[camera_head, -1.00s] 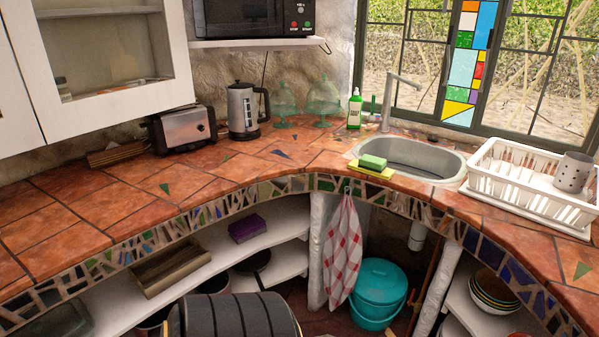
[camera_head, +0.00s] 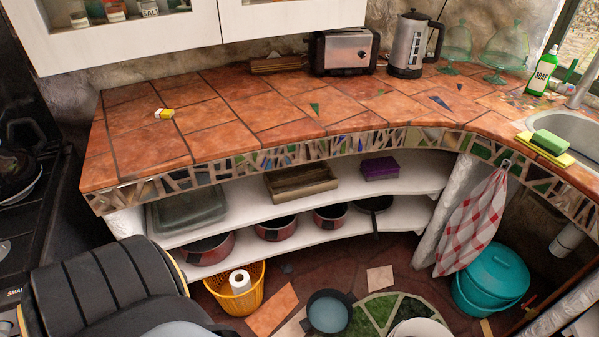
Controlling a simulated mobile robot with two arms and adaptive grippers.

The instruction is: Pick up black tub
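I cannot tell for certain which thing is the black tub. A dark grey-green rectangular container (camera_head: 188,207) stands at the left end of the upper shelf under the counter. A black round vessel (camera_head: 327,313) with a pale blue inside stands on the floor at the bottom middle. A black pan (camera_head: 373,204) sits on the lower shelf, partly hidden under the upper one.
The tiled counter (camera_head: 220,118) is mostly clear, with a small yellow-and-white item (camera_head: 164,113) on it. A yellow basket (camera_head: 236,302), a teal bucket (camera_head: 491,279) and several pots stand below. A black stove (camera_head: 25,190) is at the left edge.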

